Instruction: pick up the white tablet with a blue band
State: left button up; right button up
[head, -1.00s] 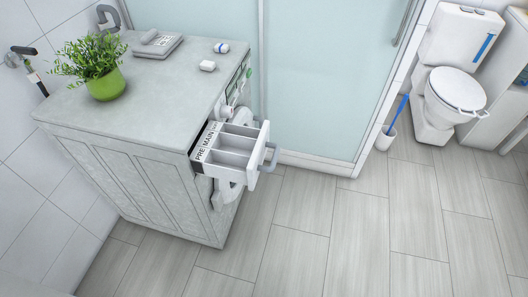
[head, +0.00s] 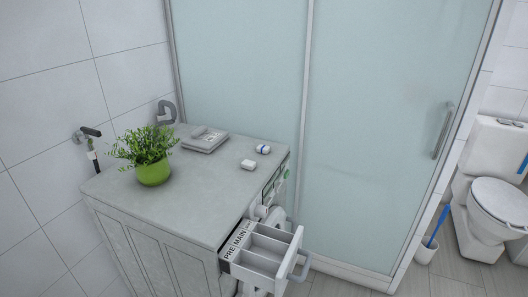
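A small white tablet with a blue band (head: 263,149) lies on the grey washing machine top (head: 205,205), near its back right edge. A plain white block-shaped tablet (head: 248,165) lies just in front of it, a small gap apart. Neither of my grippers shows in the head view.
The machine's detergent drawer (head: 265,254) is pulled out at the front right. A glass shower wall (head: 375,120) rises behind; a toilet (head: 492,215) is at the right.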

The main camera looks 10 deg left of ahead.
aim_at(261, 148)
jog(key=i+l+u, duration=0.25)
jog(key=i+l, duration=0.45)
jog(key=i+l+u, duration=0.25)
jog(key=i+l, duration=0.35)
jog(key=l, duration=0.2)
